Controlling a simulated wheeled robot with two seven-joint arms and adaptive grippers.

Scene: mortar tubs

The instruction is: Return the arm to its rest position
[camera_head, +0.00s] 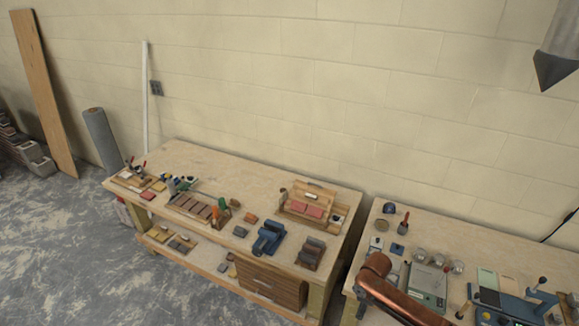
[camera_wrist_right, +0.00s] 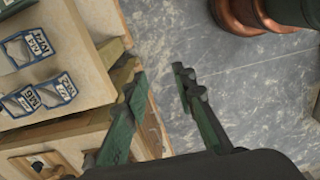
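My right gripper (camera_wrist_right: 160,100) shows in the right wrist view. Its two dark green fingers stand apart with nothing between them. Behind the gap are the edge of a wooden bench and the grey floor. The fingertips look close to the bench edge, but I cannot tell whether they touch it. In the head view a copper-coloured link, which looks like part of my arm, comes in at the bottom right over the right bench (camera_head: 440,220). No gripper fingers can be made out there. My left gripper is in neither view.
A long wooden bench (camera_head: 240,170) carries bricks, small trays and tools, with a lower shelf. Several labelled packs (camera_wrist_right: 48,92) lie on a pale surface in the wrist view. Bare grey floor (camera_head: 75,250) is free at the left. A plank (camera_head: 42,95) leans on the wall.

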